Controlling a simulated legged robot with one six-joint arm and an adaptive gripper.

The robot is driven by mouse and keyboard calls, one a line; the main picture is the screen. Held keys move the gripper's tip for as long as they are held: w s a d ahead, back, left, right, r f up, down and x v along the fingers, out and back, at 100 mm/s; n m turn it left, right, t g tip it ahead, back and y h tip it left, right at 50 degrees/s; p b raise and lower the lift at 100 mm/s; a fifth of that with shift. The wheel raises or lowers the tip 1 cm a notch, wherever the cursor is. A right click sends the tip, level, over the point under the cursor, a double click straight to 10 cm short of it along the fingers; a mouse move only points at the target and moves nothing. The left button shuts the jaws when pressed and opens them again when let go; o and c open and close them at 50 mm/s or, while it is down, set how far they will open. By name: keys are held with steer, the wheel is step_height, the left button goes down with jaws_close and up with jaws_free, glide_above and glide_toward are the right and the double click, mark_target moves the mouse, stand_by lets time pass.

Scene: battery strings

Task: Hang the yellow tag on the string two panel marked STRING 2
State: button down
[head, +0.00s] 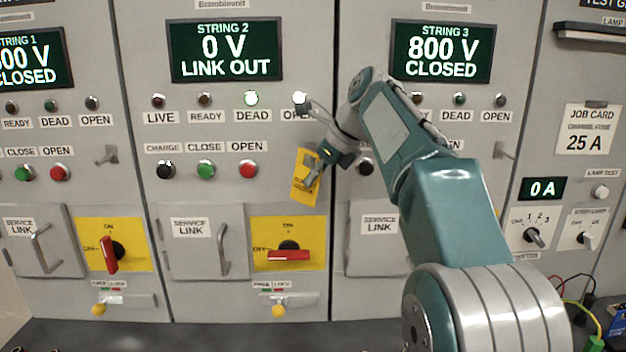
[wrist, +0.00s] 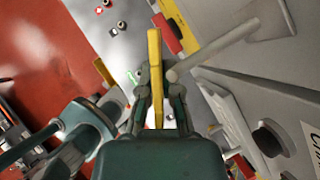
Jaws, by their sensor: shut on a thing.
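The yellow tag (head: 299,190) is in my gripper (head: 314,172), in front of the right side of the STRING 2 panel (head: 205,135), below the OPEN lamp. In the wrist view the tag (wrist: 155,70) stands edge-on between the two fingers of my gripper (wrist: 157,100), which are shut on it. A grey peg (wrist: 212,53) sticks out from the panel there, its rounded end close to the tag's right side. I cannot tell whether they touch. In the head view I cannot make out the STRING 2 hook behind the tag and gripper. The STRING 2 screen (head: 225,50) reads 0 V LINK OUT.
Hooks show on the STRING 1 panel (head: 107,155) and STRING 3 panel (head: 504,151). Below the tag are a yellow switch plate with a red handle (head: 289,255) and the service link door handle (head: 223,249). My arm covers part of the STRING 3 panel.

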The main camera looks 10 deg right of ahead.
steer(key=shift+w+d+f, duration=0.15)
steer(key=shift+w+d, duration=0.05)
steer(key=shift+w, duration=0.65)
steer(key=shift+w+d+f, duration=0.1)
steer(key=shift+w+d, duration=0.1)
steer(key=shift+w, duration=0.65)
steer(key=c, duration=0.7)
jaws_free()
